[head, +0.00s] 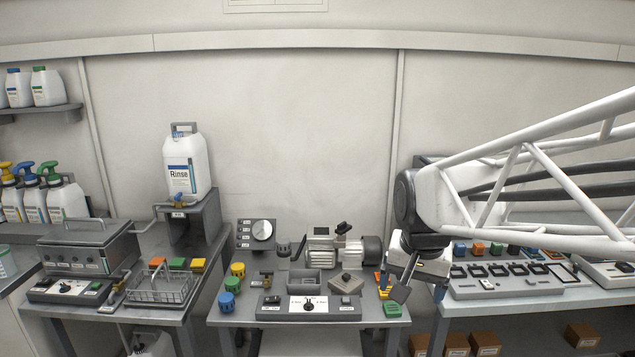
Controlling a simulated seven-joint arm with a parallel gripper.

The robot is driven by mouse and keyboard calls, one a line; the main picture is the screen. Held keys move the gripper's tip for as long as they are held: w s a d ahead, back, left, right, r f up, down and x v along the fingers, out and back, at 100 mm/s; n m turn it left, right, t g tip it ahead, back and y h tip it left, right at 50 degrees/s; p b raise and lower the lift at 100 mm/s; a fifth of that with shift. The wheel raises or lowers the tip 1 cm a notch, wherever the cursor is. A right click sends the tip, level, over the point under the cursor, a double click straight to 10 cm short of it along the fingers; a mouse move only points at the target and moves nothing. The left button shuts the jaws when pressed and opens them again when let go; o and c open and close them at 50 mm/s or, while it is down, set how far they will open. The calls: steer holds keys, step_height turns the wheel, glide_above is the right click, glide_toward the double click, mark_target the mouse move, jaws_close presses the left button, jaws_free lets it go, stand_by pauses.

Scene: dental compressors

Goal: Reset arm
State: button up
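My gripper (400,284) hangs at the end of my white truss arm, which reaches in from the right. It is over the gap between the middle bench and the right bench, close to the middle bench's right edge. A dark finger plate shows below the wrist. Small orange and yellow pieces show just left of it, partly covered by it. I cannot tell whether the fingers are apart or closed, and no held object can be made out.
The middle bench (235,317) carries a motor unit (335,247), a dial box (256,234), coloured knobs and a switch panel (309,304). A wire basket (160,288) and Rinse jug (184,165) stand left. A button panel (510,278) sits right. The space above the middle bench is clear.

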steer(key=s+d+f+n, duration=0.1)
steer(key=s+f+n, duration=0.1)
steer(key=s, duration=0.5)
steer(key=s+d+f+n, duration=0.1)
steer(key=s+n, duration=0.1)
steer(key=s, duration=0.6)
steer(key=shift+s+f+t, duration=0.15)
steer(key=shift+f+t, duration=0.15)
steer(key=shift+f, duration=0.05)
